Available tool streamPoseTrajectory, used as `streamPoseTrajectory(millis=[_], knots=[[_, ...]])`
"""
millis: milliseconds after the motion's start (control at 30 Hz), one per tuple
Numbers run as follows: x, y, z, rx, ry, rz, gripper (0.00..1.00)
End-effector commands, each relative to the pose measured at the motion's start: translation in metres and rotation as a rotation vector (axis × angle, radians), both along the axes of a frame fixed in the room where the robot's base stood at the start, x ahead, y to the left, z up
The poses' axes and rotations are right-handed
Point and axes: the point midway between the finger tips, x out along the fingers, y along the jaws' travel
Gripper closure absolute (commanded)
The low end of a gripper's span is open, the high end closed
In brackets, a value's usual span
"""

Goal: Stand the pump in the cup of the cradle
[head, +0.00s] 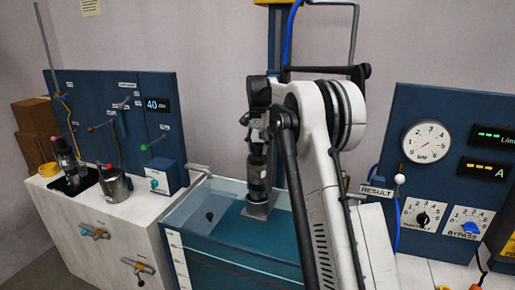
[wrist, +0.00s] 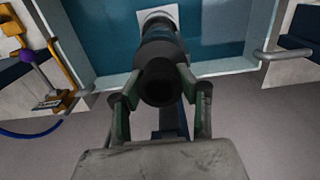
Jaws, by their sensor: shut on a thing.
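The pump (head: 258,172) is a dark upright cylinder over the water tank. My gripper (head: 258,132) is shut on its upper part. In the wrist view the pump (wrist: 160,82) sits between the two fingers of my gripper (wrist: 160,98), its dark round top facing the camera. Below the pump is a pale grey square piece (head: 260,211), which looks like the cradle; it also shows in the wrist view (wrist: 157,15). The pump's lower end meets or overlaps this piece. The cup is hidden, and I cannot tell whether the pump is seated in it.
The glass-walled tank (head: 178,245) holds blue-green water. At left, a white bench (head: 120,235) carries a metal pot (head: 115,186) and a dark cylindrical device (head: 68,160). A panel with a gauge (head: 426,142) and dials stands at right. A tap (head: 200,170) reaches over the tank's left edge.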

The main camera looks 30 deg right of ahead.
Motion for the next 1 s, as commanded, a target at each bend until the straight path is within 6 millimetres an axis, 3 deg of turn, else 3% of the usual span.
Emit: streamPoseTrajectory(millis=[233, 267, 400, 733, 1000], knots=[[0.000, 0.000, -0.001, 0.000, 0.000, 0.000, 1.00], [0.001, 0.000, -0.003, 0.000, 0.000, 0.000, 0.65], [0.000, 0.000, -0.003, 0.000, 0.000, 0.000, 0.48], [0.000, 0.000, 0.001, 0.000, 0.000, 0.000, 0.48], [0.000, 0.000, 0.038, 0.000, 0.000, 0.000, 0.48]])
